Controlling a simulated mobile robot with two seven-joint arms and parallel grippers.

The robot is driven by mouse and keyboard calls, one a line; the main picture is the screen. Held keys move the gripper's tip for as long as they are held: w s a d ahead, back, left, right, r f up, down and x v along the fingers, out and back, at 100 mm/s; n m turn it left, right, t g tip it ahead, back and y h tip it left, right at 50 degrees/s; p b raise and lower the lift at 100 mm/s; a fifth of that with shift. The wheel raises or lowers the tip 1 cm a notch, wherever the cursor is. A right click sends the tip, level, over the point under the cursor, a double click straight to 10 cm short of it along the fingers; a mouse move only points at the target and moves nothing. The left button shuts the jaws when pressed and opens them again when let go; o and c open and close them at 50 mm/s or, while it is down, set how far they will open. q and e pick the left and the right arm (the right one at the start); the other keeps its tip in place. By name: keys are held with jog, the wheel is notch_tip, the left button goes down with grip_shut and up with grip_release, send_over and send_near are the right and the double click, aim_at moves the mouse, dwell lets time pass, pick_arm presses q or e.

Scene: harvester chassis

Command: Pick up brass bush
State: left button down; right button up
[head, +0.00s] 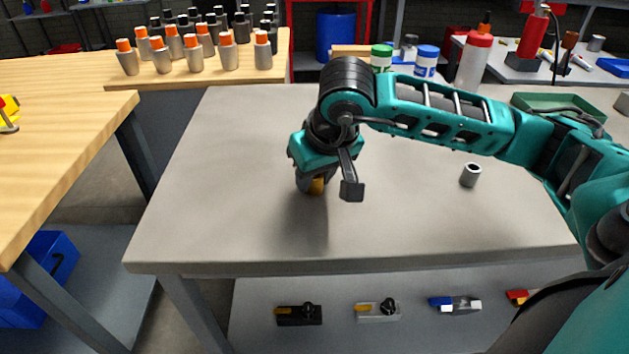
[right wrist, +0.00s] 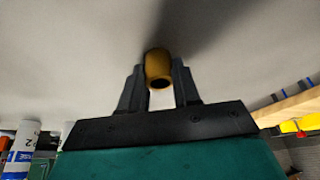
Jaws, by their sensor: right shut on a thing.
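The brass bush (right wrist: 158,64) is a short golden hollow cylinder. In the right wrist view it sits between the two dark fingers of my right gripper (right wrist: 160,85), which is shut on it. In the head view the brass bush (head: 316,186) shows only partly below my right gripper (head: 312,182), over the middle of the grey table (head: 230,220). A dark shadow lies on the table below it. I cannot tell whether the bush touches the table. My left gripper is not in view.
A grey hollow cylinder (head: 470,175) stands on the table to the right. Several orange-topped grey cylinders (head: 194,53) stand on the wooden bench at the back left. Bottles and a green tray (head: 555,103) are at the back right. The table's left and front are clear.

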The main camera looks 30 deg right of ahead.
grip_shut()
jog(key=shift+r, duration=0.1)
